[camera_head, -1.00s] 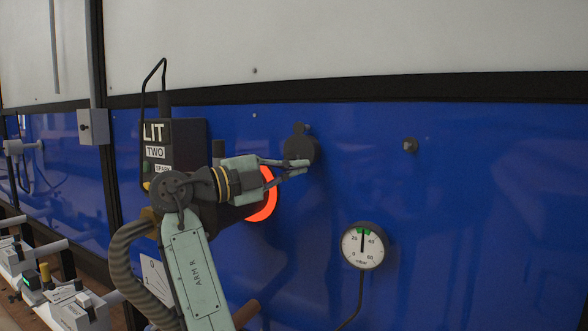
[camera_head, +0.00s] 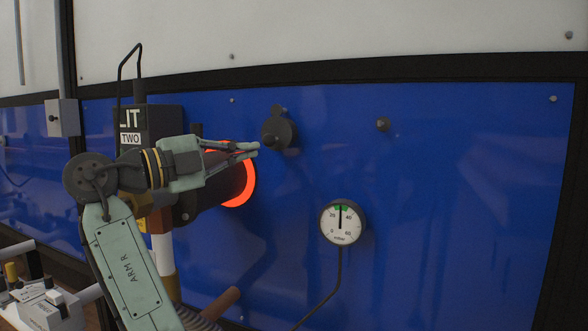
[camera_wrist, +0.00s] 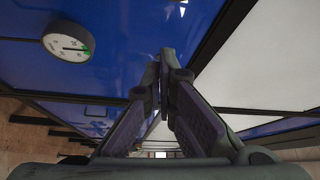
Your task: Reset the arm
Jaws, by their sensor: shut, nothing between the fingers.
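My arm, with a pale green link marked "ARM R" (camera_head: 130,262), rises from the bottom left in the head view. My gripper (camera_head: 256,149) points right, with its fingertips together and nothing between them. Its tips are close to the dark round knob (camera_head: 277,132) on the blue panel in the picture; whether they touch it I cannot tell, though a gap seems to show. In the wrist view my gripper (camera_wrist: 161,62) also has its fingers together and empty.
A dial gauge (camera_head: 342,222) with a cable hangs on the blue panel (camera_head: 450,200). It also shows in the wrist view (camera_wrist: 68,41). A glowing orange ring (camera_head: 243,186) lies behind my gripper. A dark box labelled "TWO" (camera_head: 150,118) stands behind my arm. The panel's right part is mostly clear.

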